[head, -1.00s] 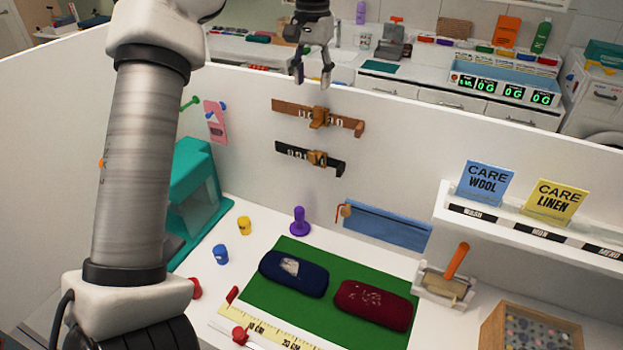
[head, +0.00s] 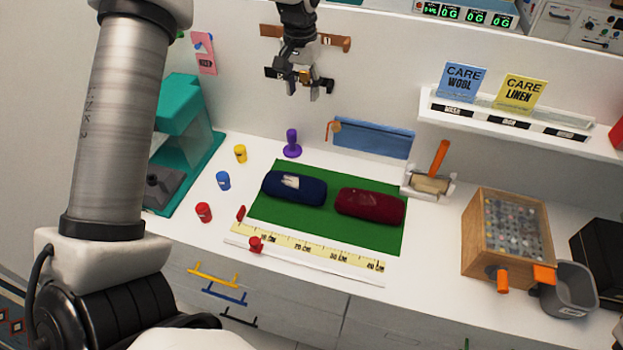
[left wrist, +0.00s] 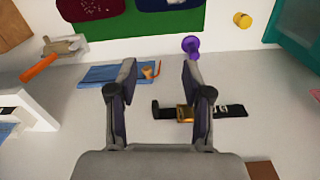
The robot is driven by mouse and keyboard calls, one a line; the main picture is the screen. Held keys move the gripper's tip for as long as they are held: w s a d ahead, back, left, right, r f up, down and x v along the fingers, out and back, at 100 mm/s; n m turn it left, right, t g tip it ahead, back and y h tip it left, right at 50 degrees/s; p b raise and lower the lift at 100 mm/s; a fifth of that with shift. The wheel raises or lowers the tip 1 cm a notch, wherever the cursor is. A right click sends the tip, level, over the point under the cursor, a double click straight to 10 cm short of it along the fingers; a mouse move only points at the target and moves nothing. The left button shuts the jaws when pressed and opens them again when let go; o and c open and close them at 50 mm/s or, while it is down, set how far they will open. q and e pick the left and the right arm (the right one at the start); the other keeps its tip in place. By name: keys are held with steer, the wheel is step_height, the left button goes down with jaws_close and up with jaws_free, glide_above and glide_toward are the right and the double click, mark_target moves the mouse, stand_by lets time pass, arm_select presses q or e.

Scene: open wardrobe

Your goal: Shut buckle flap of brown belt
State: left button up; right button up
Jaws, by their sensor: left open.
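The brown belt (head: 334,41) is fixed to the white upright panel at the top of the head view. Its middle, with the buckle and flap, is hidden behind my left gripper (head: 303,90). The black belt (head: 272,72) hangs just below it, its buckle partly covered by the gripper. In the left wrist view, the black belt (left wrist: 232,111) and its gold buckle (left wrist: 186,114) show beside one finger, and a brown patch at the bottom right may be the brown belt. The left gripper (left wrist: 158,70) is open and empty, fingers apart. My right gripper is not in view.
A purple knob (head: 292,144) and a blue strip (head: 372,139) are below the belts. A green mat (head: 330,226) holds two cases, blue (head: 294,188) and dark red (head: 370,204). A shelf (head: 500,120) with care cards juts out at right.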

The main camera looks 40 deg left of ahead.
arm_select(q)
steer(key=s+d+f, duration=0.3)
steer(key=d+f, duration=0.1)
steer(key=f, duration=0.5)
steer(key=s+d+f+m, duration=0.1)
steer(key=s+d+f, duration=0.3)
steer(key=f, duration=0.6)
steer(key=shift+s+d+h, duration=0.25)
steer(key=shift+d+h, duration=0.15)
steer(key=shift+d, duration=0.15)
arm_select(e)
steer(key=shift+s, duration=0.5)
